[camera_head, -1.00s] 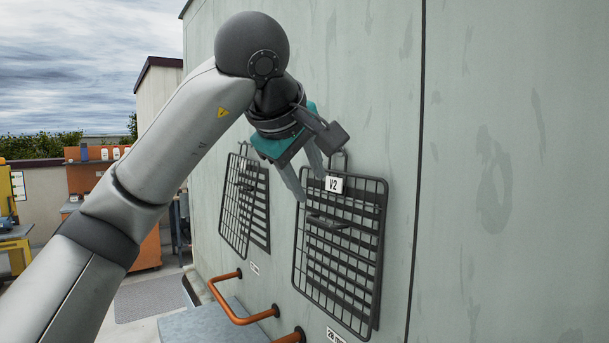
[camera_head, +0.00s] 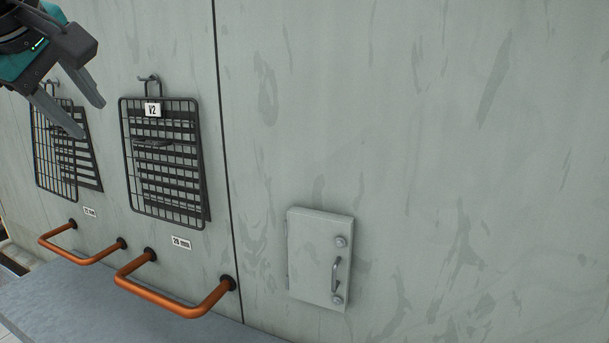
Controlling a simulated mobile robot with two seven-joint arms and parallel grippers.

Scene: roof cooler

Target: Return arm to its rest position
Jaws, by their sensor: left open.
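My left gripper (camera_head: 90,112) is at the upper left of the head view, with a teal and dark body and two grey fingers spread apart. It is open and holds nothing. Its fingers show in front of the left wire grille and to the left of the V2 grille (camera_head: 165,165). Most of my left arm is out of the picture. My right gripper is not in view.
The V2 grille hangs on a wall hook (camera_head: 149,82). Another wire grille (camera_head: 55,165) hangs left of it. Orange pipe handles (camera_head: 175,303) stick out above a grey ledge (camera_head: 60,300). A small closed hatch (camera_head: 318,258) is on the wall, which is otherwise bare at right.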

